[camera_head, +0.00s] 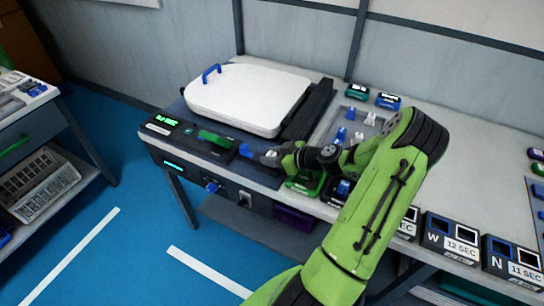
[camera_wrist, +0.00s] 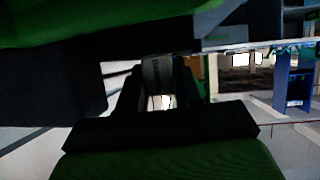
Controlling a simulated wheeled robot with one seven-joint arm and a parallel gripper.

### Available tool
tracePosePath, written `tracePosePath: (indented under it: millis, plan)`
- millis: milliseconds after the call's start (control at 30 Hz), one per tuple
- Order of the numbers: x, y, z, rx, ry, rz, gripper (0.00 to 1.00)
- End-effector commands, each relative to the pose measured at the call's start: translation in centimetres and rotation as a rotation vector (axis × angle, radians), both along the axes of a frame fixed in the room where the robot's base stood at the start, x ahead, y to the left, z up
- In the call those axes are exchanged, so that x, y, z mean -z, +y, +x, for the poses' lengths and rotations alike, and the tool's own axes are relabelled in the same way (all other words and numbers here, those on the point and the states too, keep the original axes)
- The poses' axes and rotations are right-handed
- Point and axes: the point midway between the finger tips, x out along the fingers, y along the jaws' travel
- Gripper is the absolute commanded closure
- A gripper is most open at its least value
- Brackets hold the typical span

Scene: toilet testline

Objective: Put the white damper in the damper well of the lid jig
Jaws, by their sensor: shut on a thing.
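My gripper (camera_head: 274,157) reaches in from the right, low over the front part of the dark lid jig (camera_head: 228,160). A small pale piece (camera_head: 270,153), which looks like the white damper, shows at its fingertips. In the wrist view my gripper (camera_wrist: 160,95) is shut, with a small bright patch between the fingers; the held piece is mostly hidden and dark there. The white lid (camera_head: 250,95) with a blue handle lies on the jig behind. A small blue part (camera_head: 246,150) sits just left of my fingertips. I cannot make out the damper well clearly.
A green bar (camera_head: 215,138) and a green-lit display (camera_head: 167,121) are at the jig's left front. A grey tray (camera_head: 338,122) with blue and white pieces stands to the right. Labelled bins (camera_head: 451,238) line the front edge. A green block (camera_head: 303,183) lies beneath my wrist.

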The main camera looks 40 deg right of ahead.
Motion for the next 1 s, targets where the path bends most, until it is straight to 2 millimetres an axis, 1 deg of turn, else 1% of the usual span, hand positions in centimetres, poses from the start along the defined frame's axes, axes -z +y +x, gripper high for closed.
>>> tracePosePath:
  millis: [33, 267, 300, 433, 467, 867, 967, 1000]
  plan:
    - [0.3, 0.0, 0.0, -0.001, 0.001, 0.0, 1.0]
    - [0.7, 0.0, -0.1, 0.0, 0.005, 0.0, 1.0]
    - [0.7, 0.0, -0.1, -0.001, 0.007, 0.001, 0.62]
    - [0.8, 0.1, -0.2, -0.001, 0.011, 0.003, 0.42]
    - [0.9, 0.1, -0.2, -0.002, 0.011, 0.003, 0.41]
    - [1.0, 0.4, -0.2, -0.007, 0.015, 0.009, 0.41]
    - [0.3, 0.4, -0.2, -0.008, 0.015, 0.011, 0.41]
    - [-0.3, 0.4, -0.2, -0.007, 0.015, 0.012, 0.41]
